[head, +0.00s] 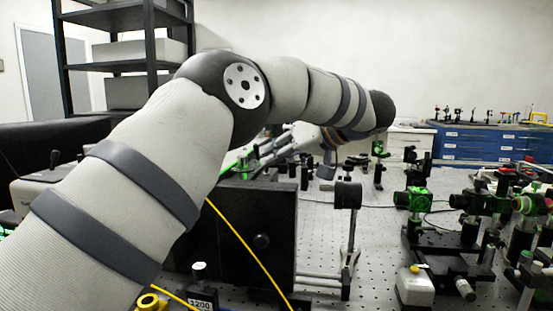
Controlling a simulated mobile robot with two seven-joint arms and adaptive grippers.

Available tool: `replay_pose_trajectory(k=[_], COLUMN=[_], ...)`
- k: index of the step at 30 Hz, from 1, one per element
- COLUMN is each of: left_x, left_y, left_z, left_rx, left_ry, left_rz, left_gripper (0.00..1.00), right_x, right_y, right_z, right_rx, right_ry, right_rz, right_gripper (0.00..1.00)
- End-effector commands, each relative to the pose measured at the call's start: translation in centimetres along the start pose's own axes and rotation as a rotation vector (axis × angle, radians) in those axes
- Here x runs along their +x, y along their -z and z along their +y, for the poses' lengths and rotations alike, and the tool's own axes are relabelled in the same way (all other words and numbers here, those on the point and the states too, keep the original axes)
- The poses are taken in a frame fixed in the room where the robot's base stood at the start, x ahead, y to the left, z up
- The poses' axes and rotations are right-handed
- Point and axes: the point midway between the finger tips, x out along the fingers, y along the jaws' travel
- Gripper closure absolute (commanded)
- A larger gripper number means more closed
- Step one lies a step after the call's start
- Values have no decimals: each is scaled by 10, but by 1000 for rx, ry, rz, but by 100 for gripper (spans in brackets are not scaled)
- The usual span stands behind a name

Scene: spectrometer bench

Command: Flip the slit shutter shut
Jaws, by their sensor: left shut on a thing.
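My left arm arches across the view from the left. My left gripper (257,153) is partly hidden behind the arm and reaches down and to the left, over the top of a black box (245,230) with a round black knob on its front. The gripper is shut on a small part there, taken to be the slit shutter. That part is too small and too hidden to make out, so I cannot tell its position. A thin bright green strip shows by the fingertips. My right gripper is not in view.
A yellow cable (236,244) runs down the box front. A post-mounted black cylinder (347,194) stands right of the box. Green-lit optics (415,199) crowd the right of the perforated bench, with a white block (414,287) in front. Blue drawers (480,143) stand behind.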

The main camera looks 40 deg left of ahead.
Motion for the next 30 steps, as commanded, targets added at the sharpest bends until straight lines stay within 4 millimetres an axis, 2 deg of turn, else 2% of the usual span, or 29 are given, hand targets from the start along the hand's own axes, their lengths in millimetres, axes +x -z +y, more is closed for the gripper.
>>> replay_pose_trajectory(k=[18, 19, 20, 30], left_x=[1, 1, 1, -3], left_y=[-1, -1, -1, 0], left_z=[2, 2, 2, 2], left_rx=[37, 37, 36, 33], left_ry=[8, 8, 8, 8], left_rz=[-26, -26, -26, -23], left_gripper=[100, 88, 81, 81], right_x=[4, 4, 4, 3], right_y=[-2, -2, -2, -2], right_z=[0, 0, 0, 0], right_rx=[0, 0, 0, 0], right_ry=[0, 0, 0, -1], right_rz=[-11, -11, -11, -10], right_gripper=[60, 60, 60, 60])
